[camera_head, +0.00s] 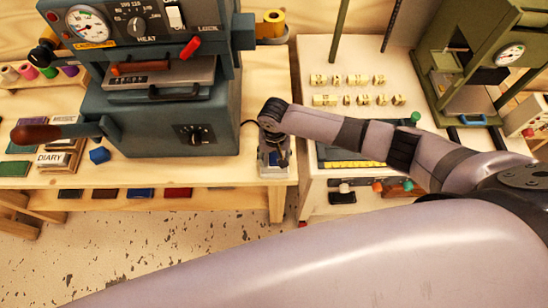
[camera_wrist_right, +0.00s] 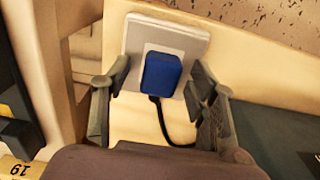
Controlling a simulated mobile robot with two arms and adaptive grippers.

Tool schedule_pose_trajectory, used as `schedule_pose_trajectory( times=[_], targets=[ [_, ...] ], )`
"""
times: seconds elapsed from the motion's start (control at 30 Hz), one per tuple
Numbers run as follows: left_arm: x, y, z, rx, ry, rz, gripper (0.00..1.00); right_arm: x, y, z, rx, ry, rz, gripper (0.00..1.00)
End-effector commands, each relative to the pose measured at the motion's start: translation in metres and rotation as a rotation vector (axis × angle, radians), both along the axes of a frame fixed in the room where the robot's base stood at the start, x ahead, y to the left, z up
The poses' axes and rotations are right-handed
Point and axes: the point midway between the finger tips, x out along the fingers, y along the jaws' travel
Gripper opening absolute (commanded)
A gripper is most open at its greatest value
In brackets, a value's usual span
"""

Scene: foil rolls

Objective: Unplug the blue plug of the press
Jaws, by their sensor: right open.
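The blue plug (camera_wrist_right: 161,74) sits against a pale socket plate (camera_wrist_right: 192,46) in the right wrist view, with a black cord (camera_wrist_right: 162,122) curving down from it. My right gripper (camera_head: 274,153) is open over the front right corner of the wooden bench. In the right wrist view its fingers stand on either side of the plug, with a gap visible on both sides. The blue-grey press (camera_head: 175,125) stands on the bench to the left of this gripper. My left gripper is out of view.
A white table (camera_head: 310,75) with several small cream pieces stands at the right. A green press (camera_head: 480,60) stands on it. A narrow gap separates bench and table.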

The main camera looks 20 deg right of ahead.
Motion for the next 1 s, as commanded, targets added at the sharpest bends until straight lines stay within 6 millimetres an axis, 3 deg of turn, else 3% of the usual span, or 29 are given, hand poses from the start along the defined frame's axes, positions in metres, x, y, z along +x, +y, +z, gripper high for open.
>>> schedule_pose_trajectory(
  times=[0.5, 1.0],
  targets=[
    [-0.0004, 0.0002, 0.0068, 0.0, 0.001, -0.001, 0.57, -0.0002, 0.0002, -0.0001, 0.0, 0.0, 0.001, 0.53],
    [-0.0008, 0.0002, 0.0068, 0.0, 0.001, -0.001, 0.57, -0.0004, 0.0002, 0.0, 0.0, 0.001, 0.0, 0.21]
  ],
)
